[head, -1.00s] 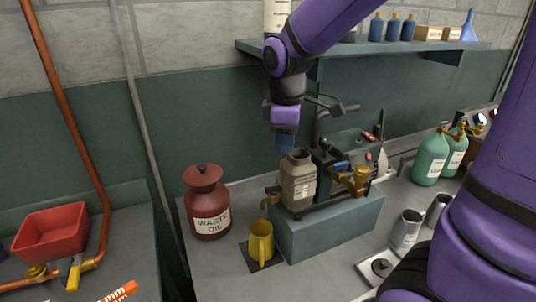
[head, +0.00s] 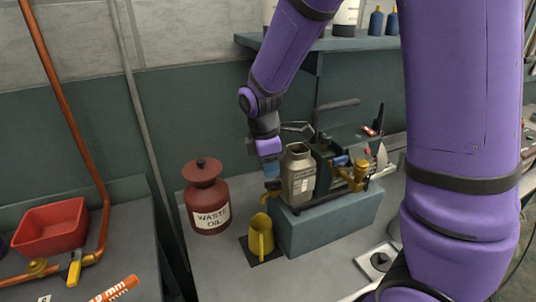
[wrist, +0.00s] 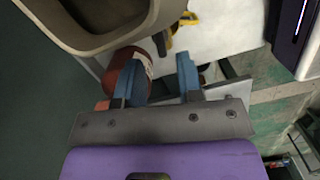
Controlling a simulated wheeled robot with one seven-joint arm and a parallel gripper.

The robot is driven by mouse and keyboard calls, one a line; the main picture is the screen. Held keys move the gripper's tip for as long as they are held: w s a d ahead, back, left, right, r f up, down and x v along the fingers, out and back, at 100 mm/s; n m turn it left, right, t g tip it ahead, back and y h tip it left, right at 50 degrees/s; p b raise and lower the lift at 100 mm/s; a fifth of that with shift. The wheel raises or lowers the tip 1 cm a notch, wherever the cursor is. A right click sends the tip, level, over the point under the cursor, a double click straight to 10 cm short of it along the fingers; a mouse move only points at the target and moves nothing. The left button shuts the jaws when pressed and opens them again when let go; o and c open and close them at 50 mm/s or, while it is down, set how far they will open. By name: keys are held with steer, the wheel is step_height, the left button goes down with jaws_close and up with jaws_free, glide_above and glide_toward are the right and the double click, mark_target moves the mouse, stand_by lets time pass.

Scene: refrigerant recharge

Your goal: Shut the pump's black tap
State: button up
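The pump (head: 325,158) stands on a grey-blue block (head: 335,222), with a beige-grey bottle (head: 299,175) at its left end and brass fittings (head: 357,174) on its right. A small brass outlet (head: 271,187) shows low at the left end, just under my gripper. I cannot clearly pick out the black tap; it is too small or hidden. My gripper (head: 269,172) points down just left of the bottle. In the wrist view my gripper (wrist: 158,78) has its two blue fingers apart, with nothing visibly held between them. The bottle's rim (wrist: 95,38) fills the upper left there.
A red waste oil can (head: 207,200) stands left of the pump. A yellow jug (head: 260,236) stands on a dark pad in front of the outlet. A red bin (head: 50,233) is on the left bench. A shelf (head: 345,43) runs above the pump.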

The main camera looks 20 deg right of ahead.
mark_target(272, 181)
steer(key=shift+d+f, duration=0.15)
steer(key=shift+f, duration=0.85)
steer(key=shift+d+f, duration=0.1)
steer(key=shift+f, duration=0.9)
jaws_close()
stand_by(0.4)
steer(key=shift+m, duration=1.5)
